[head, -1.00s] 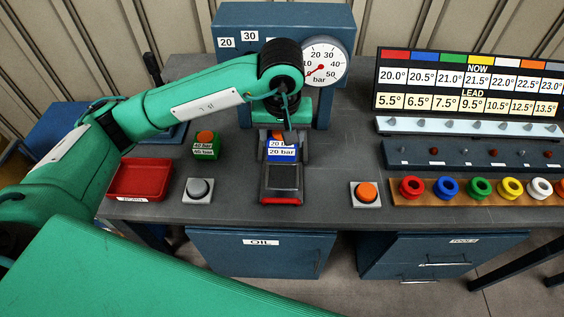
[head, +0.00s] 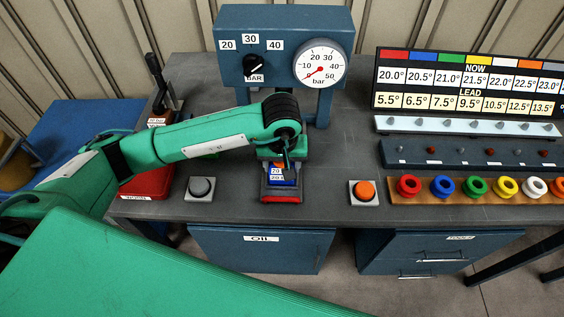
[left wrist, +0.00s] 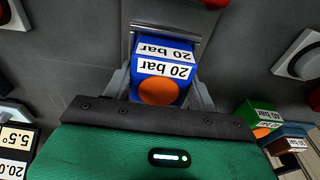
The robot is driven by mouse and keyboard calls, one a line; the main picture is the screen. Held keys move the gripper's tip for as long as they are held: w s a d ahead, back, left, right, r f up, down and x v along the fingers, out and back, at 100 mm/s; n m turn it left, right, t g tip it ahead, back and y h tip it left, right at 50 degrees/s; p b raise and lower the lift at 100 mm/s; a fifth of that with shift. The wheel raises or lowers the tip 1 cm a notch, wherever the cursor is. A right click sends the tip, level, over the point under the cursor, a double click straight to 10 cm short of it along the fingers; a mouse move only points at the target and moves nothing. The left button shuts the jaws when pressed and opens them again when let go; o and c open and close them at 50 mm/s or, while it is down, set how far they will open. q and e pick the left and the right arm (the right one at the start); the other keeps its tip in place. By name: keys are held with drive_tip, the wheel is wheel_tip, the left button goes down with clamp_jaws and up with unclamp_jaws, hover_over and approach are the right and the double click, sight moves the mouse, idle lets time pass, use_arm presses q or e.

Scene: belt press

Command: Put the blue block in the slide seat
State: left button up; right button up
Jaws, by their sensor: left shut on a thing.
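The blue block (left wrist: 163,68), with white "20 bar" labels and an orange round spot, is between the grey fingers of my left gripper (left wrist: 161,88) in the left wrist view. My left gripper is shut on it. In the head view the block (head: 288,175) shows partly below my left gripper (head: 283,166), over the slide (head: 282,199) with its red front edge. The slide's seat (left wrist: 166,27) shows as a dark recess with a bright rim beside the block. I cannot tell whether the block touches it. My right gripper is not in view.
The press (head: 232,71) with its dial stands behind. A grey button (head: 201,187) and an orange button (head: 364,190) flank the slide. A green block (left wrist: 257,117) stands to the side. Coloured rings fill a right-hand rack.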

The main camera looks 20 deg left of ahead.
sight(282, 164)
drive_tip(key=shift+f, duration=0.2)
use_arm(q)
drive_tip(key=o, duration=1.6)
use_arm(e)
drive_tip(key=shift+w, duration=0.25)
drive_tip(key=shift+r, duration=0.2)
use_arm(q)
drive_tip(key=shift+r, duration=0.2)
drive_tip(key=r, duration=0.1)
drive_tip(key=r+b, duration=0.1)
drive_tip(key=r, duration=0.2)
drive_tip(key=shift+s+d+r, duration=0.1)
drive_tip(key=shift+s+r, duration=0.1)
drive_tip(key=shift+s, duration=0.05)
drive_tip(key=shift+s+d+r+b, duration=0.15)
drive_tip(key=shift+r+b, duration=0.15)
drive_tip(key=shift+r, duration=0.9)
drive_tip(key=shift+s+a+r+b, duration=0.1)
drive_tip(key=shift+s+r+b, duration=0.15)
drive_tip(key=shift+r, duration=0.95)
drive_tip(key=shift+s+d+r+b, duration=0.1)
drive_tip(key=shift+r+b, duration=0.25)
drive_tip(key=shift+r, duration=0.85)
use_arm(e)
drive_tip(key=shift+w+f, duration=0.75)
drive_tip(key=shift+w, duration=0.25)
